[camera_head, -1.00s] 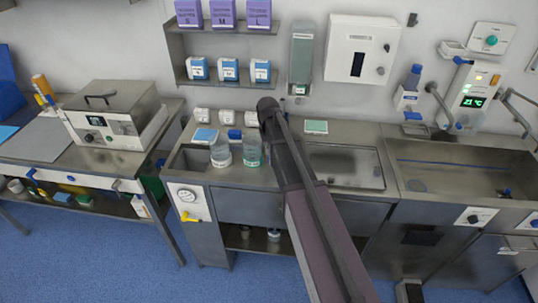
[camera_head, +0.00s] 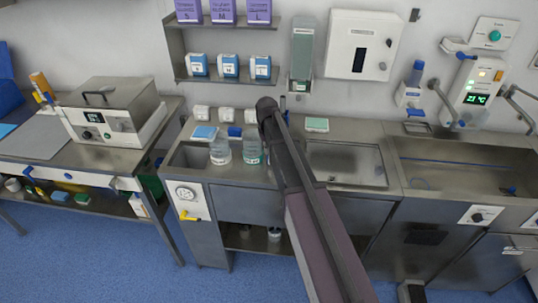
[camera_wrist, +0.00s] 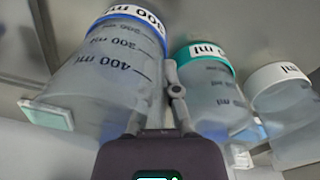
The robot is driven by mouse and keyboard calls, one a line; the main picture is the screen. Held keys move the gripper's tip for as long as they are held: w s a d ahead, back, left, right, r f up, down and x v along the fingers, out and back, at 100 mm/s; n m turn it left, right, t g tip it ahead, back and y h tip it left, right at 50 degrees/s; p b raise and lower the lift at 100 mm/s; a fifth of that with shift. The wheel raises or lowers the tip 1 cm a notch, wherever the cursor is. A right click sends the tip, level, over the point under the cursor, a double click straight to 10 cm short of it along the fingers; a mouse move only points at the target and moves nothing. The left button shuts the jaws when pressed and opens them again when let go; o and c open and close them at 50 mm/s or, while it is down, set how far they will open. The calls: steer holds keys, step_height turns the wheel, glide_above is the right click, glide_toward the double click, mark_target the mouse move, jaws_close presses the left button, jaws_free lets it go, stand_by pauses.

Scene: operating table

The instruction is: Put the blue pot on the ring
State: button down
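The blue pot, a clear measuring jar with a blue rim (camera_wrist: 126,22), fills the left of the wrist view. My gripper (camera_wrist: 163,78) is between the blue pot and a teal-rimmed pot (camera_wrist: 208,88), close against the blue pot. Its fingers look near each other, but contact and grip are unclear. In the head view my arm hides the gripper.
A white-rimmed pot (camera_wrist: 285,105) stands beyond the teal one. The second jar in the head view (camera_head: 252,150) is close to my arm. A raised lid or tray (camera_head: 345,165) lies right of them. The sink (camera_head: 465,172) has walls and a faucet. Shelves (camera_head: 230,78) hang above.

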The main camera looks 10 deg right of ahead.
steer(key=shift+f, duration=0.35)
steer(key=shift+f+b, duration=0.15)
steer(key=shift+b, duration=0.15)
steer(key=c, duration=1.3)
jaws_free()
steer(key=o, duration=0.5)
step_height(320, 180, up, 12)
steer(key=p, duration=1.2)
steer(key=shift+a, duration=0.15)
